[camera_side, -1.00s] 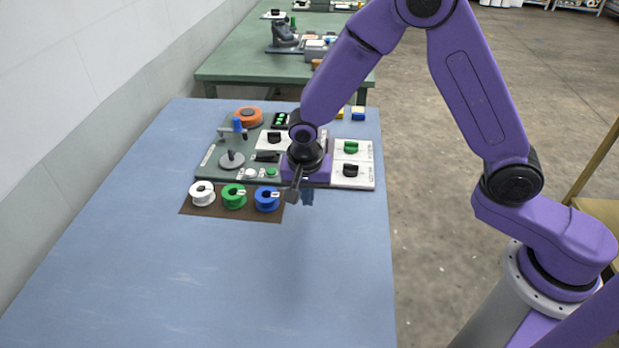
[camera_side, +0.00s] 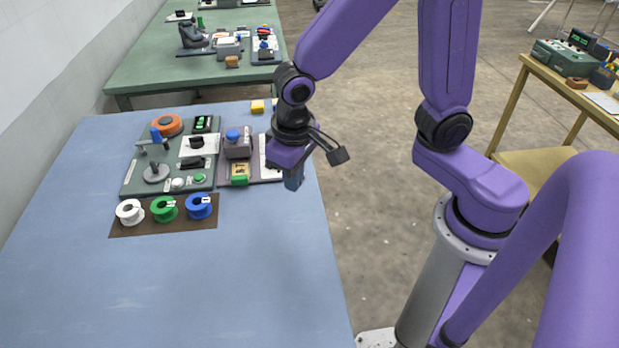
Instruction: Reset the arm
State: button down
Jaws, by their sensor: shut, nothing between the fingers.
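My gripper (camera_side: 293,182) hangs, fingers down, at the right end of the press panel (camera_side: 130,180), near the right edge of the blue table. Its fingers are together, with nothing seen between them. My purple hand hides part of the white right section of the panel. The panel carries an orange disc (camera_side: 167,125), a blue-topped lever (camera_side: 155,136), a grey block with a blue knob (camera_side: 238,147), and a display with green lights (camera_side: 203,123).
White (camera_side: 130,212), green (camera_side: 164,209) and blue (camera_side: 199,207) spools sit on a brown mat (camera_side: 125,231) before the panel. The blue table's (camera_side: 200,290) front is clear. A green bench (camera_side: 135,72) stands behind; a wooden table (camera_side: 560,85) with equipment stands at right.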

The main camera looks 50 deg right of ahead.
jog(key=s+d+r+n, duration=0.2)
jog(key=s+d+n, duration=0.2)
jog(key=s, duration=0.3)
jog(key=s+d+r+n+g+y, duration=0.1)
jog(key=s+d+r+n, duration=0.2)
jog(key=s+d+n, duration=0.2)
jog(key=s+n, duration=0.2)
jog(key=s, duration=0.1)
